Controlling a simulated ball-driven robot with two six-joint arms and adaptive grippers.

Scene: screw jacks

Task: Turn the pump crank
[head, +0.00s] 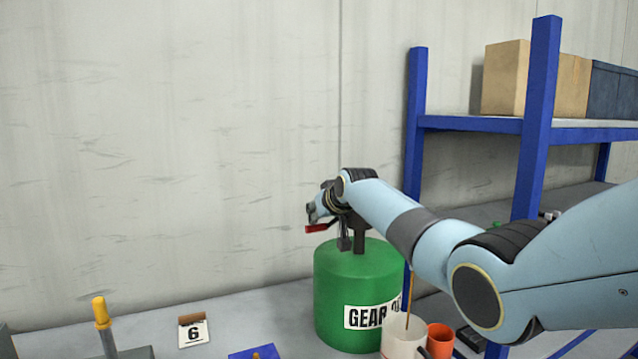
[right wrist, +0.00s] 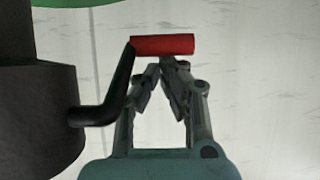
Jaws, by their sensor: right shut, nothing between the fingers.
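The pump crank has a red handle (head: 316,228) that sticks out to the left above a green drum (head: 335,290) labelled "GEAR". In the right wrist view, the red handle (right wrist: 163,45) lies sideways at the end of a bent black crank arm (right wrist: 105,112), which comes out of the dark pump body (right wrist: 40,125). My right gripper (right wrist: 159,66) is shut and empty, its fingertips right by the handle in that view. I cannot tell whether they touch it. In the head view, my right arm partly covers the pump top. My left gripper is out of view.
A white mug (head: 402,338) and an orange cup (head: 440,340) stand at the drum's right. A blue shelf rack (head: 540,120) with boxes rises on the right. A yellow-topped lever (head: 100,312) and a "6" card (head: 193,333) are at the left.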

